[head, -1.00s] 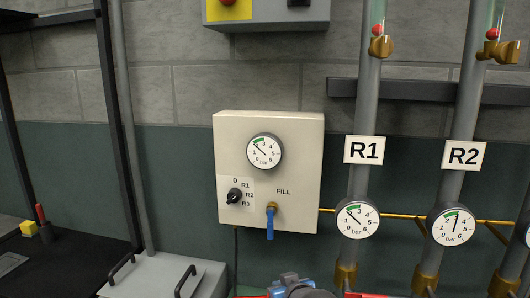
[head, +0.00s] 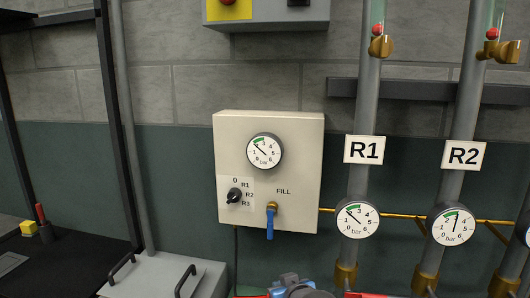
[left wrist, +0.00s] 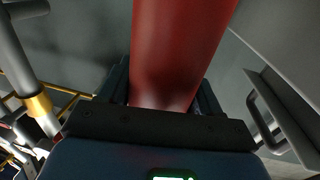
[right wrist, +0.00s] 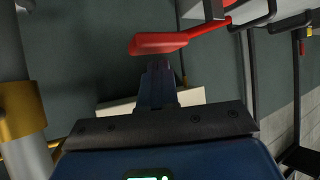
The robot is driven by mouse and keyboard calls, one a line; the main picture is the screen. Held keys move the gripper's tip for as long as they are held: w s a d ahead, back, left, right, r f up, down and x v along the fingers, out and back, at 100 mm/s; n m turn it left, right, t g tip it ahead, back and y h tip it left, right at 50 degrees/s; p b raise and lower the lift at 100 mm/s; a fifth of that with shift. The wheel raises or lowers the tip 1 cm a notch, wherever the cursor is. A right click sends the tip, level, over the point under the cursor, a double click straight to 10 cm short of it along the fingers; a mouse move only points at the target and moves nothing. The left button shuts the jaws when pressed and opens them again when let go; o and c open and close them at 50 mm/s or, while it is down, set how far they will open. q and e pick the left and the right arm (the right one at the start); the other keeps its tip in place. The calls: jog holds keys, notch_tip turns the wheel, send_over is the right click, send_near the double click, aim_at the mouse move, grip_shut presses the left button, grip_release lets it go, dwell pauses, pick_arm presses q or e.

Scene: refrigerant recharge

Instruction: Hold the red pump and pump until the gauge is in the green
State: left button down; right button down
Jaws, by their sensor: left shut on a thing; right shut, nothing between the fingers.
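The red pump's thick cylinder (left wrist: 180,50) fills the middle of the left wrist view. My left gripper (left wrist: 165,105) is shut around it. A red handle (right wrist: 160,43) shows in the right wrist view, just beyond the tips of my right gripper (right wrist: 158,75), which is shut with nothing between its fingers. I cannot tell whether they touch. In the head view, a blue gripper part (head: 295,288) and bits of red show at the bottom edge; the pump is mostly cut off. The cream box's gauge (head: 264,151) has its needle at upper left, near 1 to 2, left of the green arc.
The cream box also carries a black selector knob (head: 234,196) and a blue FILL lever (head: 270,222) hanging down. Pipes R1 (head: 357,185) and R2 (head: 457,190) carry gauges (head: 357,219) (head: 453,226). A grey case (head: 165,275) with black handles stands at lower left.

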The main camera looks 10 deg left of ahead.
jog(key=shift+f, duration=1.95)
jog(key=shift+a+r, duration=0.15)
jog(key=shift+r, duration=4.3)
pick_arm(q)
jog(key=shift+c, duration=0.7)
grip_release()
